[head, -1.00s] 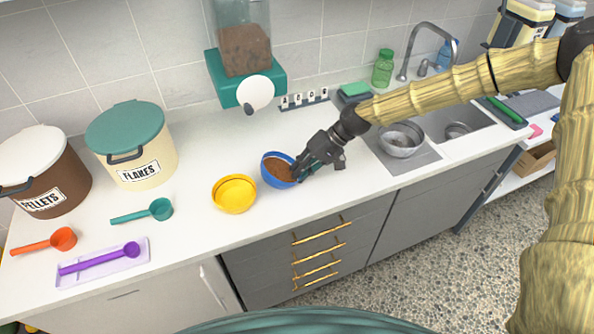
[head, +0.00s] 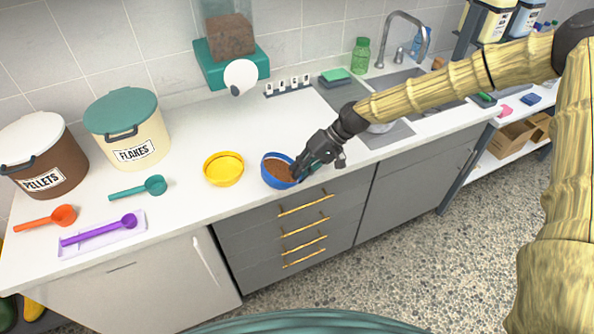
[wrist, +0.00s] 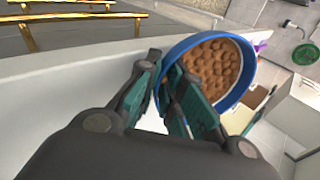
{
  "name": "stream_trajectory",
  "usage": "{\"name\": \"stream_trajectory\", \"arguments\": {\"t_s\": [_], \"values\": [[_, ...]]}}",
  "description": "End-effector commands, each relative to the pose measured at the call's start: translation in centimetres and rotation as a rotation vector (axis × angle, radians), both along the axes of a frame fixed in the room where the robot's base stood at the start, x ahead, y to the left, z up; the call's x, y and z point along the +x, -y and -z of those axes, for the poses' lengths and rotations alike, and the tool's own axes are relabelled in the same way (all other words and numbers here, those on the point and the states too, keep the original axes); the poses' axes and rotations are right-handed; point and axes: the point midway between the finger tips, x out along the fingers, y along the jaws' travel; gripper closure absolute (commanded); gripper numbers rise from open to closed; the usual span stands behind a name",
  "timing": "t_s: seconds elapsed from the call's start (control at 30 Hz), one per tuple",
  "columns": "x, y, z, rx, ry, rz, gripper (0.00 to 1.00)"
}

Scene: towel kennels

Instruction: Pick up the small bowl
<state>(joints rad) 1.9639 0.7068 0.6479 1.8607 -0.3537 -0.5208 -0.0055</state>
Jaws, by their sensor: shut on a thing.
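A small blue bowl (head: 272,180) holding brown pellets is at the front part of the counter in the head view. My gripper (head: 299,171) is shut on its right rim. In the wrist view the fingers (wrist: 166,82) pinch the near wall of the blue bowl (wrist: 240,88), one finger on each side of the rim. The pellets stay inside. I cannot tell whether its base touches the counter. A yellow bowl (head: 223,171) stands on the counter to its left, apart from it.
Teal (head: 153,186), orange (head: 62,216) and purple (head: 128,221) scoops lie to the left. A FLAKES bin (head: 146,140) and a PELLETS bin (head: 60,160) stand behind them. A teal dispenser (head: 228,70) hangs on the wall. A metal bowl is mostly hidden behind my arm.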

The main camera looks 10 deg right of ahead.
Motion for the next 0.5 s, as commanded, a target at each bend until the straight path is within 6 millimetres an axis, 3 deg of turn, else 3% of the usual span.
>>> {"name": "stream_trajectory", "arguments": {"t_s": [0.47, 0.5], "values": [[0.12, -0.58, -0.03, 0.000, 0.000, -0.012, 1.00], [0.13, -0.59, -0.04, 0.000, 0.000, -0.012, 0.86]]}}
